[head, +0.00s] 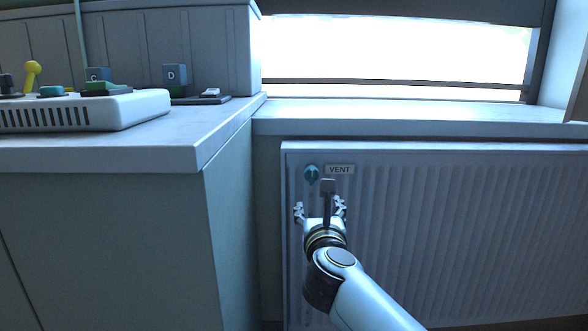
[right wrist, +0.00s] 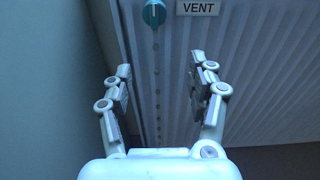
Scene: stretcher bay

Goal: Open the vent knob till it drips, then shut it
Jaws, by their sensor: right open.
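The round teal vent knob (head: 312,172) is on the upper left of the white radiator (head: 440,235), left of a "VENT" label (head: 340,169). In the right wrist view the knob (right wrist: 154,14) is at the top edge, beyond the fingertips and partly cut off. My left gripper is not in view.
A cabinet with a pale worktop (head: 185,150) stands close on the left. It holds a white slotted box (head: 90,112), blue blocks (head: 174,75) and small items. A window sill (head: 410,112) juts out above the radiator. The radiator's front to the right is clear.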

